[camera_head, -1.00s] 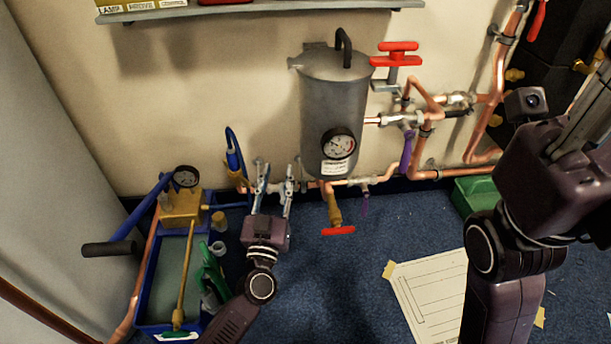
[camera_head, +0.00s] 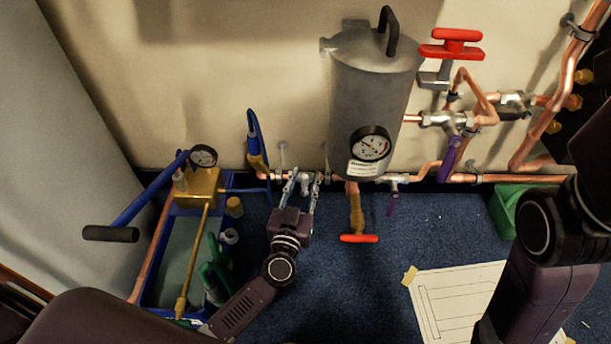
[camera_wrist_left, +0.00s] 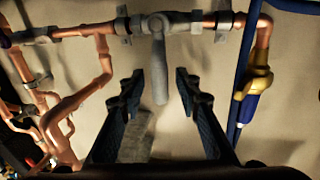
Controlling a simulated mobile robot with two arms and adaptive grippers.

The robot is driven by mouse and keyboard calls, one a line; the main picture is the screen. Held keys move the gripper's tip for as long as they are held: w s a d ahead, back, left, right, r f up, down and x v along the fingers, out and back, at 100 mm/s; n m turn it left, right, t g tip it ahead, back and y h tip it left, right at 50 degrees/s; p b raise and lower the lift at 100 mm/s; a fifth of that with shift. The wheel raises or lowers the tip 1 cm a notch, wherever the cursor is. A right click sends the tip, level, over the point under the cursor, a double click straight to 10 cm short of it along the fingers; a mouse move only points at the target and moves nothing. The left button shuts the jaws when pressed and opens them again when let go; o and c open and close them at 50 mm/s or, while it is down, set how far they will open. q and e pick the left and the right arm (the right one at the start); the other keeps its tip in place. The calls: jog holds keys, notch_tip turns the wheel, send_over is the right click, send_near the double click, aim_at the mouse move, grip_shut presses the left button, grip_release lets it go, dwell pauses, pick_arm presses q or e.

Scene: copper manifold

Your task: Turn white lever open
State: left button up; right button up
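The white lever (camera_wrist_left: 159,75) looks pale grey in the left wrist view and hangs straight down from a valve on a horizontal copper pipe. In the head view the valve (camera_head: 305,182) sits on the low pipe left of the grey tank, partly hidden by my gripper. My left gripper (camera_wrist_left: 160,88) is open, with one finger on each side of the lever and a visible gap on both sides. In the head view the left gripper (camera_head: 303,187) reaches up to the pipe. My right arm is at the right edge; its gripper is out of view.
The grey tank (camera_head: 372,95) with a gauge stands right of the lever. A red-handled tap (camera_head: 358,238) hangs below it. A blue hose with brass fitting (camera_head: 255,145) is close on the left. A blue tray (camera_head: 150,290) with a pump stands left. Paper (camera_head: 455,300) lies on the floor.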

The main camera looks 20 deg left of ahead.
pick_arm(q)
jog(key=c, duration=0.8)
grip_shut()
jog(key=shift+a, duration=0.1)
